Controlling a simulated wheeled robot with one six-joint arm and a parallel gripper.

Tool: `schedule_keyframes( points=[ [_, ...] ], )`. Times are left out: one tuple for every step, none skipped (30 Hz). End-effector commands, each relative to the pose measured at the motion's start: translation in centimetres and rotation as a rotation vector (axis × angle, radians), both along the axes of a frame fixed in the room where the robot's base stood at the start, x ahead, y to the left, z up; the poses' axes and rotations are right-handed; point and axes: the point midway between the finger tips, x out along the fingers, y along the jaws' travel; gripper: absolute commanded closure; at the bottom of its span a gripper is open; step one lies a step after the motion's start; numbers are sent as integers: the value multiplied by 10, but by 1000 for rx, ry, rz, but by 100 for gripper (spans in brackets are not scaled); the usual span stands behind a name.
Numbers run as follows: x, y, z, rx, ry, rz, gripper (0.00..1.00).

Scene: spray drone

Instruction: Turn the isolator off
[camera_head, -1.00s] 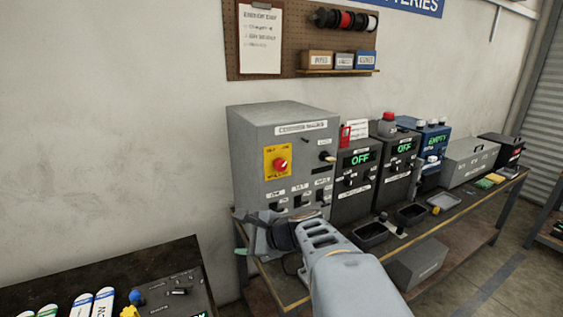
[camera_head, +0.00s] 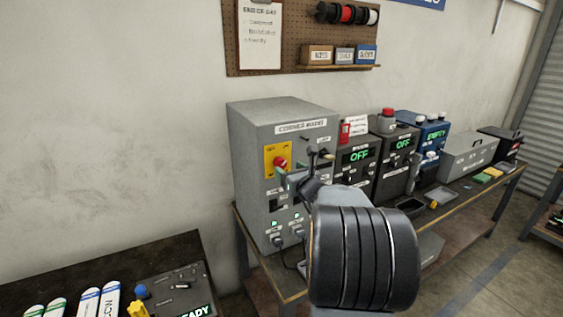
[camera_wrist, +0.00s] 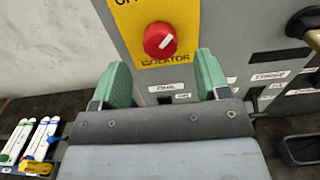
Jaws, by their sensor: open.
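The isolator is a red rotary knob (camera_wrist: 160,39) on a yellow plate (camera_wrist: 137,52) labelled "ISOLATOR". It is on the front of a grey cabinet (camera_head: 248,190); in the head view the knob (camera_head: 280,162) shows at the cabinet's upper left. My gripper (camera_wrist: 160,75) is open and empty. Its two green fingers stand left and right, just below the knob in the wrist view, and do not surround it there. In the head view the gripper is in front of the cabinet, near the knob, partly hidden by my arm. The knob's exact setting cannot be read.
A dark handle (camera_wrist: 303,22) sticks out to the right of the knob. Dark units reading "OFF" (camera_head: 357,156) stand right of the cabinet on the bench. A lower table (camera_head: 100,262) with several white tubes is at the left.

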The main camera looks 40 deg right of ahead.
Motion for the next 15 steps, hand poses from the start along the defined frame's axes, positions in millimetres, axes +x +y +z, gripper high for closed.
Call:
schedule_keyframes(
  points=[
    [10, -1, 2, 1, 1, 3, 31],
    [15, -1, 2, 0, 1, 3, 31],
    [21, -2, 2, 1, 1, 3, 31],
    [25, -3, 2, 1, 1, 2, 31],
    [29, -3, 1, 1, 1, 2, 31],
    [34, -4, 1, -1, 1, 2, 31],
    [37, -5, 2, -1, 1, 2, 31],
    [40, -5, 1, -1, 1, 2, 31],
    [43, -6, 1, 0, 1, 1, 31],
    [45, -6, 1, 0, 0, 1, 31],
    [47, -7, 1, 0, 0, 1, 31],
    [50, -7, 1, -1, 0, 1, 31],
    [51, -7, 1, -1, 0, 1, 31],
    [52, -7, 1, -1, 0, 1, 31],
    [53, -7, 0, -2, 0, 1, 31]
  ],
)
